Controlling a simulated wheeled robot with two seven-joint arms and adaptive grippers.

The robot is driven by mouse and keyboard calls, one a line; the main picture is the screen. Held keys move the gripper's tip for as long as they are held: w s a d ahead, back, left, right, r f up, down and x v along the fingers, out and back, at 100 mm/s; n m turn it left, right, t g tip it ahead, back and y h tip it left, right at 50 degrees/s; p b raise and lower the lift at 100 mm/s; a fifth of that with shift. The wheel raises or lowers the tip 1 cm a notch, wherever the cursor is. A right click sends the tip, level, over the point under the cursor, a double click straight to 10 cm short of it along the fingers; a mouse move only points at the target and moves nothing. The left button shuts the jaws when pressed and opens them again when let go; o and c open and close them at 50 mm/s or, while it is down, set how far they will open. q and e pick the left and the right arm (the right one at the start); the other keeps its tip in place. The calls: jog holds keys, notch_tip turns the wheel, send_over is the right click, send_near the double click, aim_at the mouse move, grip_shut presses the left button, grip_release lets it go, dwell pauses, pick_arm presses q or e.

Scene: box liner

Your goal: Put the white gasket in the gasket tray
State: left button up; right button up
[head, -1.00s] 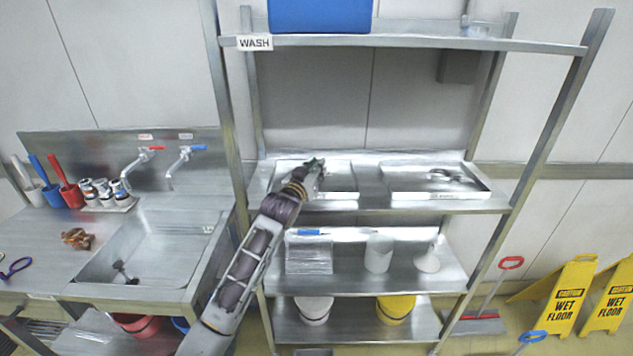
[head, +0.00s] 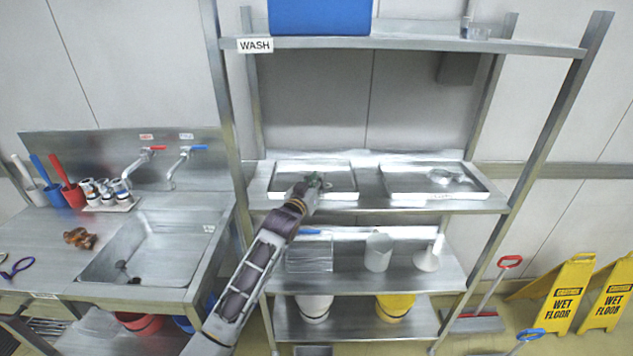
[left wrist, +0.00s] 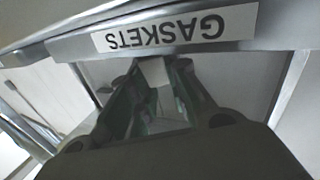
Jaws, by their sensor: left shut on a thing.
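My left gripper (head: 315,182) is at the left tray on the middle shelf, over its front part in the head view. In the left wrist view its fingers (left wrist: 155,95) are closed around a small pale piece, the white gasket (left wrist: 154,72), of which only a part shows. The gasket tray (left wrist: 255,60) bears a "GASKETS" label (left wrist: 175,28), upside down in the left wrist view. In the head view this looks like the left tray (head: 352,180), shallow and metal. I cannot tell whether the gasket touches the tray. My right gripper is not in view.
A second metal tray (head: 400,185) with small metal parts (head: 450,178) stands to the right. A blue box (head: 320,16) is on the top shelf (head: 420,43). Below are white containers (head: 378,252). A shelf post (head: 228,120) rises left of the tray, beside the sink (head: 160,250).

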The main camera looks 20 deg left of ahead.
pick_arm(q)
jog(key=shift+f, duration=0.2)
jog(key=o, duration=0.8)
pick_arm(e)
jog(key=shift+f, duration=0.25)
pick_arm(q)
jog(key=shift+f+b, duration=0.1)
jog(key=shift+b, duration=0.45)
jog(key=s+a+b, duration=0.1)
jog(key=s, duration=1.2)
jog(key=shift+s+a, duration=0.3)
jog(key=shift+s, duration=0.05)
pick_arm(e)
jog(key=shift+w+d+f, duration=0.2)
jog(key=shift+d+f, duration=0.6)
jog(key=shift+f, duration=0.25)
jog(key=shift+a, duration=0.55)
